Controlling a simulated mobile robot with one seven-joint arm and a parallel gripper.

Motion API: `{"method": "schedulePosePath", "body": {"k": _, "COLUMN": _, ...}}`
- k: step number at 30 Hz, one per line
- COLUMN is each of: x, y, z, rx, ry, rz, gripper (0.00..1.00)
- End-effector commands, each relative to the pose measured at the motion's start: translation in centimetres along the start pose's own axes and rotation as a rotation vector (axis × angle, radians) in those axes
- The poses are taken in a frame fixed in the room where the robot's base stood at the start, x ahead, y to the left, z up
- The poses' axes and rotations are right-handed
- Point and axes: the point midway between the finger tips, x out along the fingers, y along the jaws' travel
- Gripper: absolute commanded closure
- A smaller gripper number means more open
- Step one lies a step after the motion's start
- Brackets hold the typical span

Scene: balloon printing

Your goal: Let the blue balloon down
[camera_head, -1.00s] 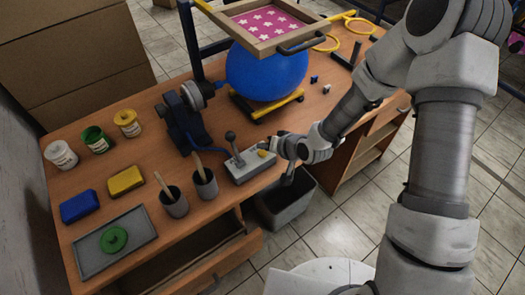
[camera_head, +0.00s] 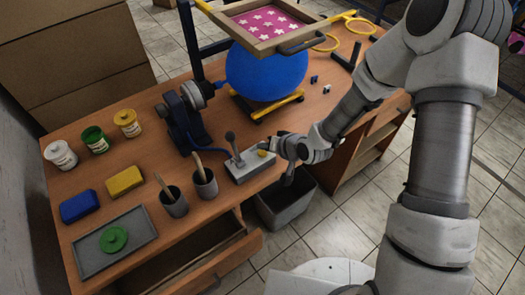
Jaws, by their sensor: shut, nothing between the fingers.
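The blue balloon (camera_head: 265,72) is round and inflated. It sits on a yellow-and-black stand (camera_head: 268,108) under a wooden-framed screen (camera_head: 268,24) with white stars on pink. The screen hides its top. A grey control box (camera_head: 247,168) with a black lever (camera_head: 232,146) and a yellow button (camera_head: 262,153) stands at the table's front edge. My gripper (camera_head: 274,147) is shut and empty, its tip right beside the yellow button. I cannot tell whether it touches the button. A dark pump-like device (camera_head: 187,118) stands left of the balloon, with a blue hose (camera_head: 209,148) beside it.
Two cups with sticks (camera_head: 173,204) (camera_head: 205,186) stand left of the box. Paint jars, sponges and a grey tray (camera_head: 90,262) lie farther left. An open drawer (camera_head: 225,262) juts out in front. A grey bin (camera_head: 282,208) stands below my gripper.

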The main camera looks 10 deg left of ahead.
Motion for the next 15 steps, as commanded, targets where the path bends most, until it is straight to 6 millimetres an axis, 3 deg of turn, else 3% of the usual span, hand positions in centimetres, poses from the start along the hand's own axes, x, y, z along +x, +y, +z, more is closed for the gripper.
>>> {"method": "schedulePosePath", "body": {"k": 15, "x": 0.63, "y": 0.49, "z": 0.46, "rx": 0.001, "ry": 0.000, "rz": 0.000, "gripper": 1.00}}
